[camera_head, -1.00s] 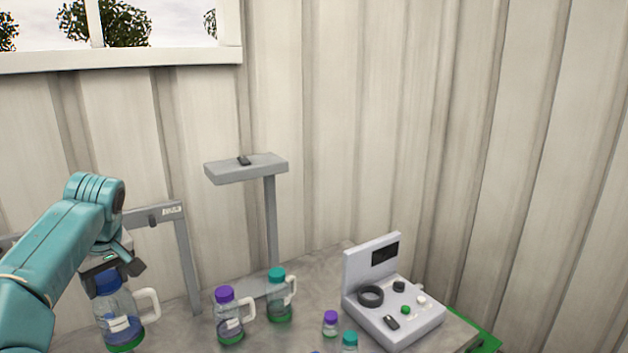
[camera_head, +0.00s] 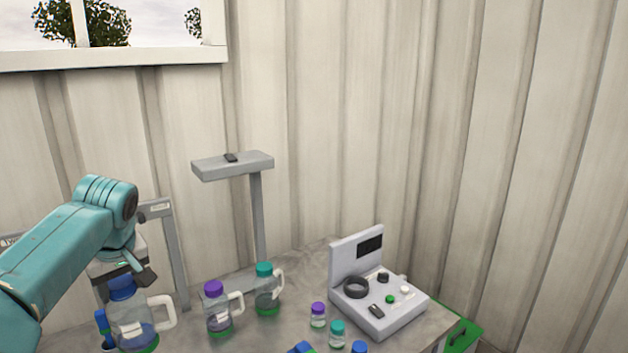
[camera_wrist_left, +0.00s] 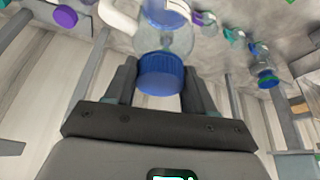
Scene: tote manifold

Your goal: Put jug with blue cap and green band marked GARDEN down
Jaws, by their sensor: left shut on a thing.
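The jug with a blue cap and green band (camera_head: 133,325) hangs upright below my left gripper (camera_head: 128,278) at the left of the head view. Its white handle points right; its label is too small to read. In the left wrist view, the blue cap (camera_wrist_left: 160,74) sits between the two dark fingers of my left gripper (camera_wrist_left: 160,90), which is shut on it. The head view cannot show clearly whether the jug's base touches the table. My right gripper is not in view.
A purple-capped jug (camera_head: 217,312) and a teal-capped jug (camera_head: 266,292) stand to the right on the grey table (camera_head: 307,270). Small capped bottles (camera_head: 337,335) stand in front of a white instrument (camera_head: 385,315). A grey stand (camera_head: 258,215) rises behind the jugs.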

